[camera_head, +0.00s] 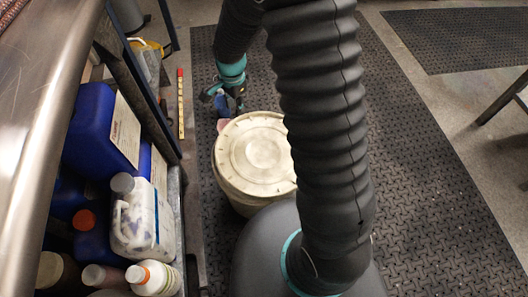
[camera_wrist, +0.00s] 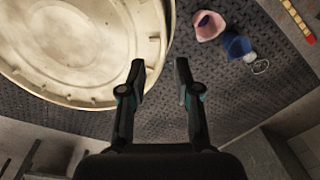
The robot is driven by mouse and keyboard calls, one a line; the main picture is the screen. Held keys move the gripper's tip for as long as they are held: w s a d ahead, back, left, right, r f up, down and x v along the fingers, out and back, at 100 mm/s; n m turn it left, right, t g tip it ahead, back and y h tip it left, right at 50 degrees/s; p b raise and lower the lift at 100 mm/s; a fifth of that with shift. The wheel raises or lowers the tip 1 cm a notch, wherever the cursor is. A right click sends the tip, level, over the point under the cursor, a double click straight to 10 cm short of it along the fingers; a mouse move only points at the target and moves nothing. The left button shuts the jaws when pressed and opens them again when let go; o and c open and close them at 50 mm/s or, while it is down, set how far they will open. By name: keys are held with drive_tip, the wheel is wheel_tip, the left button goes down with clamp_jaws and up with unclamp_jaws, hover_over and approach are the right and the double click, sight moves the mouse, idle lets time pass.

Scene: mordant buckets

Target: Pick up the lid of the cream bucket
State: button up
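The cream bucket (camera_head: 238,197) stands upright on the dark floor mat in the head view, with its round cream lid (camera_head: 255,152) on top. In the wrist view the lid (camera_wrist: 75,40) fills the upper left, seen from above, with small notches along its rim. My gripper (camera_head: 228,97) is beyond the bucket's far edge in the head view. In the wrist view my gripper (camera_wrist: 160,75) is open with nothing between its fingers. Its left finger is close to the lid's rim; I cannot tell whether they touch. My arm hides part of the lid's right side in the head view.
A pink cup (camera_wrist: 208,26) and a blue cup (camera_wrist: 237,46) lie on the mat beside the bucket. A shelf with blue jugs (camera_head: 103,131) and bottles (camera_head: 152,278) stands on the left. The mat (camera_head: 430,180) is clear to the right.

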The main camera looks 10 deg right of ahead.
drive_tip(key=f, duration=0.5)
drive_tip(key=shift+w+a, duration=0.3)
drive_tip(key=shift+w, duration=0.05)
drive_tip(key=shift+w+f, duration=0.1)
drive_tip(key=shift+f, duration=0.5)
drive_tip(key=shift+f, duration=0.25)
clamp_jaws()
